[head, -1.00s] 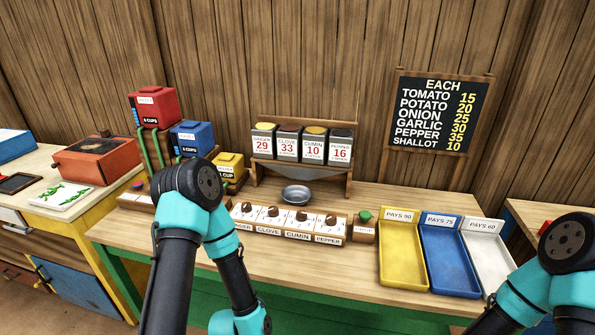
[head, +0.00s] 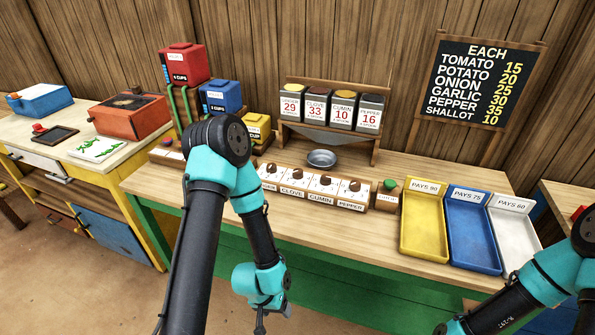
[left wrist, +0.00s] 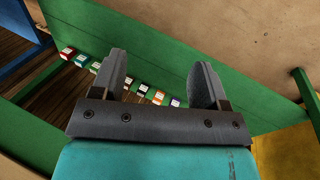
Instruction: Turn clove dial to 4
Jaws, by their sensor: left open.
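The clove dial (head: 298,175) is a dark brown knob on a white face, second from the left in the dial row above the CLOVE label. Where its pointer stands is too small to tell. My left gripper (left wrist: 160,80) is open and empty in the left wrist view, beneath the table's level, with green panel and brown floor beyond it. In the head view my left wrist hangs in front of the table's green front, below and apart from the dials. My right arm enters at the lower right; its gripper is out of view.
Ginger, cumin and pepper dials share the row. A green button (head: 388,186) sits right of it, a metal bowl (head: 321,158) behind it. Spice canisters (head: 341,113) stand on a shelf above the bowl. Yellow (head: 423,230), blue and white trays lie to the right.

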